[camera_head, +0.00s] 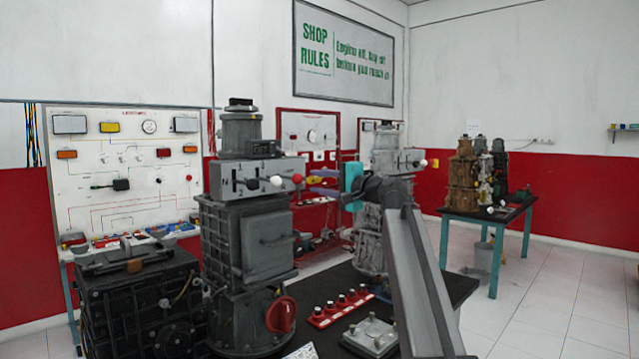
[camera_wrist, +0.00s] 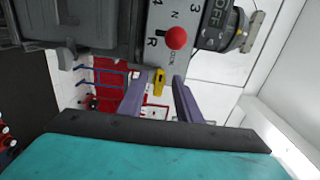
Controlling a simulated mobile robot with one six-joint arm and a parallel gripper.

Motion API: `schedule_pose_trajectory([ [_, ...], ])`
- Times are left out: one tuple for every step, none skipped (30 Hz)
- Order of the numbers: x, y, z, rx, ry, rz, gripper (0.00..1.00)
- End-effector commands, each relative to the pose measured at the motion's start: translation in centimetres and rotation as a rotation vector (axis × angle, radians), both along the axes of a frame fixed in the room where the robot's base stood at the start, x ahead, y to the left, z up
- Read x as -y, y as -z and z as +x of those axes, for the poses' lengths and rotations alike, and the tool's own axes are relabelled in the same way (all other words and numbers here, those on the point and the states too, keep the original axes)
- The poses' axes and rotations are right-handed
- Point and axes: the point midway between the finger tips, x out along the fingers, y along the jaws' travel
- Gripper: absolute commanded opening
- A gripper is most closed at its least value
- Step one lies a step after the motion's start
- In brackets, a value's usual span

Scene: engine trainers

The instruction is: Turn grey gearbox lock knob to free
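The grey gearbox (camera_head: 262,235) stands upright on the dark bench, with a control box (camera_head: 255,172) on its upper part. In the wrist view its light panel (camera_wrist: 195,60) shows N, 3, 4, R and a small LOCK label. A small yellow knob (camera_wrist: 159,79) sits at the panel's edge by that label; I take it for the lock knob. My gripper (camera_head: 312,181) is at the right end of the control box. In the wrist view, its purple fingers (camera_wrist: 161,84) are apart, either side of the yellow knob, with gaps showing.
A red ball knob (camera_wrist: 177,38) stands close above the fingertips, and a dark dial marked OFF (camera_wrist: 240,30) is to its right. A white ball knob (camera_head: 276,180) is near the gripper. A lighter gearbox (camera_head: 370,235) stands behind my arm. Red button strip (camera_head: 337,309) lies on the bench.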

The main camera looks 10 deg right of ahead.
Motion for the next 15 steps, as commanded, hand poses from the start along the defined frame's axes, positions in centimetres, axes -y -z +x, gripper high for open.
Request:
schedule_pose_trajectory([
  [0.4, 0.1, -0.6, 0.001, 0.001, 0.001, 0.31],
  [0.6, 0.1, -0.9, 0.001, 0.002, 0.000, 0.31],
  [1.0, 0.1, -1.4, 0.001, 0.003, 0.000, 0.31],
  [1.3, 0.1, -1.7, 0.001, 0.003, 0.000, 0.31],
  [1.6, 0.1, -2.1, 0.001, 0.004, 0.000, 0.31],
  [1.9, 0.1, -2.6, 0.001, 0.003, 0.000, 0.31],
  [2.2, 0.1, -3.0, 0.001, 0.003, -0.001, 0.31],
  [2.5, 0.2, -3.4, 0.001, 0.003, -0.001, 0.31],
  [2.8, 0.2, -3.9, 0.001, 0.003, 0.000, 0.31],
  [3.1, 0.1, -4.3, 0.001, 0.003, 0.000, 0.31],
  [3.4, 0.1, -4.7, 0.001, 0.003, 0.000, 0.31],
  [3.7, 0.1, -5.2, 0.001, 0.002, 0.000, 0.31],
  [4.0, 0.1, -5.6, 0.001, 0.002, 0.000, 0.31],
  [4.3, 0.1, -6.0, 0.002, 0.003, 0.000, 0.31],
  [4.8, 0.1, -6.5, 0.003, 0.004, 0.000, 0.31],
])
